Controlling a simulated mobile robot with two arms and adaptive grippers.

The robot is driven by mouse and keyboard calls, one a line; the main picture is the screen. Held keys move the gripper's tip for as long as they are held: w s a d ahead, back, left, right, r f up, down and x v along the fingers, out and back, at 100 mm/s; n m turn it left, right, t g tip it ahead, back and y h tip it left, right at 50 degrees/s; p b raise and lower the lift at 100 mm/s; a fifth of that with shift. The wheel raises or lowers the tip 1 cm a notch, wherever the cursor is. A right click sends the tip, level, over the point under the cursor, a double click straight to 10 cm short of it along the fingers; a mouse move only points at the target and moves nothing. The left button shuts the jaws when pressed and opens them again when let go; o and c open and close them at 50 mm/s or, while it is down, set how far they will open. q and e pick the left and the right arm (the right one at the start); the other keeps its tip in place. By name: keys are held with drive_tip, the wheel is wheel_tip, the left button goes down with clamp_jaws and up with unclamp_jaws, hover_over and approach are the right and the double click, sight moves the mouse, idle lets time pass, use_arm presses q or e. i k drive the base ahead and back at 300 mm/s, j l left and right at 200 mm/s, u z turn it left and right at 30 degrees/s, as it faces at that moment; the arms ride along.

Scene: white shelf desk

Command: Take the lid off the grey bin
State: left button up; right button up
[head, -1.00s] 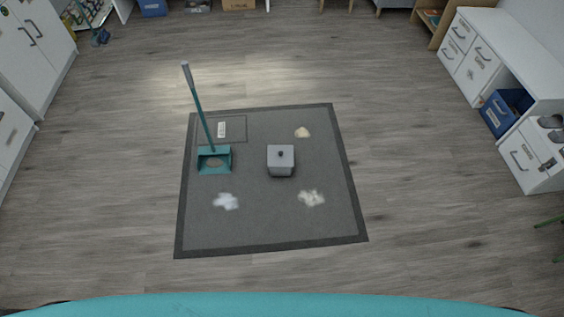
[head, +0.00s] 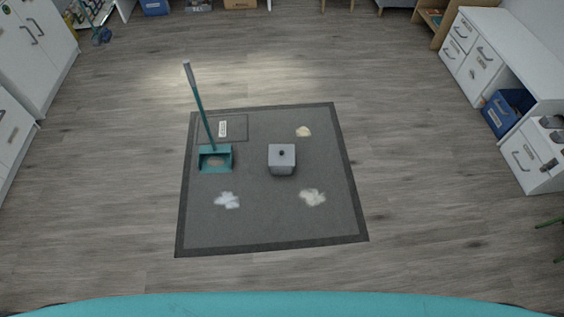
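The grey bin (head: 282,168) stands upright on the dark grey mat (head: 270,225), right of the mat's middle. Its lid (head: 287,147) sits on top, with a small dark knob (head: 282,153) at its centre. Neither of my grippers is in the head view, and nothing is touching the bin.
A teal long-handled dustpan (head: 215,151) stands left of the bin. Several pale piles, such as the white one (head: 227,200), lie on the mat. White cabinets (head: 30,50) line the left, and a white desk (head: 520,60) the right. The wooden floor around the mat is clear.

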sight(280, 154)
drive_tip(key=i+l, duration=0.3)
drive_tip(key=i, duration=0.2)
drive_tip(key=i+l+u, duration=0.15)
drive_tip(key=i+l, duration=0.15)
drive_tip(key=i, duration=0.25)
